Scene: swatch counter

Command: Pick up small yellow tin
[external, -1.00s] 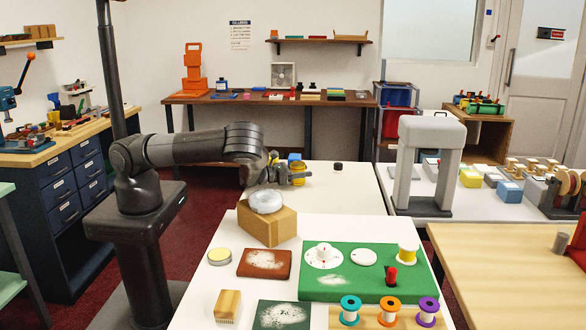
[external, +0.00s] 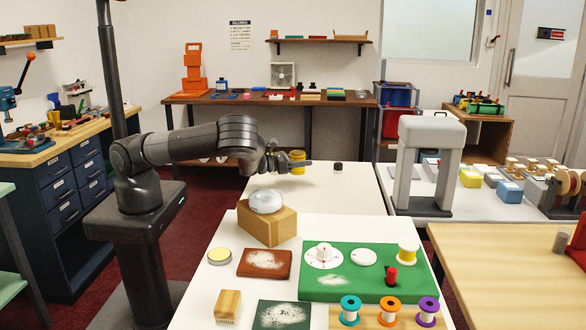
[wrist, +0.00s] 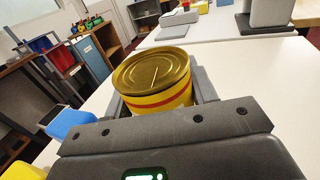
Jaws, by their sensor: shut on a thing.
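The small yellow tin (external: 297,158) is a round yellow can with a red band and a gold metal lid. It shows large in the wrist view (wrist: 152,82), upright or nearly so. My gripper (external: 297,166) is shut on the tin, with a grey finger on either side of it. In the external view the gripper holds it over the white table (external: 330,185) at the back. The tin's lower part is hidden by my gripper in the wrist view.
A small dark object (external: 338,167) stands on the white table right of the tin. A cardboard box (external: 267,224) with a clear round dish is nearer the camera. A grey arch-shaped stand (external: 405,165) is to the right. Most of the white table is bare.

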